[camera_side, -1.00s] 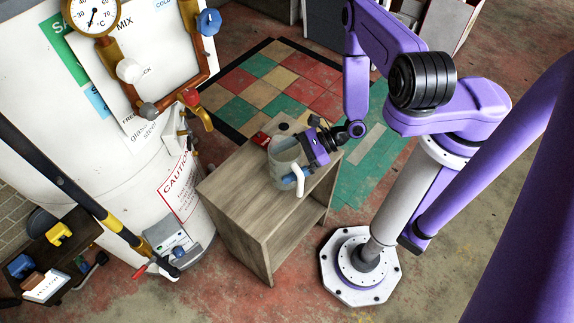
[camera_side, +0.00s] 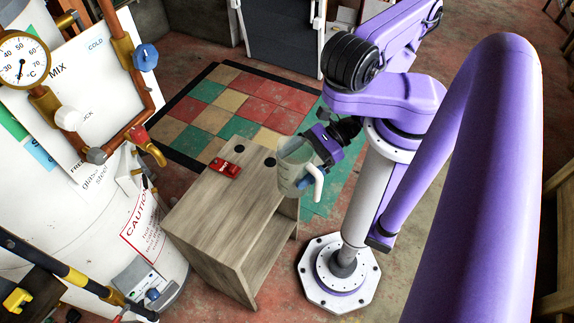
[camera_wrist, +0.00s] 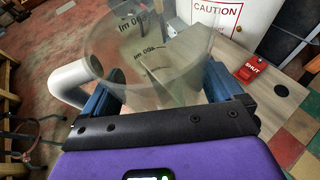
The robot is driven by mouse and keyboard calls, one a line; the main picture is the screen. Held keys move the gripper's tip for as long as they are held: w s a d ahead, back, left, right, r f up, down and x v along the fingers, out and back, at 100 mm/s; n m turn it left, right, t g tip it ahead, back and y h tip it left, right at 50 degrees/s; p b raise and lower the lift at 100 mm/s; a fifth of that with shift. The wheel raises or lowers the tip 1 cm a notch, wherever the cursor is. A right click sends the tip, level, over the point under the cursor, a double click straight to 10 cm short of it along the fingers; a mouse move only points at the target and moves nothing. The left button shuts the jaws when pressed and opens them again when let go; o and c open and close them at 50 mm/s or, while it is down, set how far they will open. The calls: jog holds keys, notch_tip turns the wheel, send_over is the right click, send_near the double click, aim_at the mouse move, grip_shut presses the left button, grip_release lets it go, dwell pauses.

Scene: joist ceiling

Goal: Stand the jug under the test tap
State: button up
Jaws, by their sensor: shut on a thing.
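The clear jug (camera_side: 291,170) has a white handle and dark volume marks. It also shows large in the wrist view (camera_wrist: 150,50). My gripper (camera_side: 303,168) is shut on the jug, with blue fingers on either side of it. The jug is roughly upright and looks raised at the right edge of the wooden stand (camera_side: 215,215); its exact height is hard to tell. The tap (camera_side: 155,153), brass with a red handle, sticks out from the white tank to the left, well apart from the jug. In the wrist view the tap cannot be made out.
A red SHUT tag (camera_side: 225,168) lies on the stand's top, also seen in the wrist view (camera_wrist: 252,72). The rest of the top is mostly clear. The white tank (camera_side: 90,220) with pipes and gauge (camera_side: 22,60) borders the stand on the left.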

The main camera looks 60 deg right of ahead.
jog(key=shift+s+d+r, duration=0.2)
jog(key=shift+s, duration=0.3)
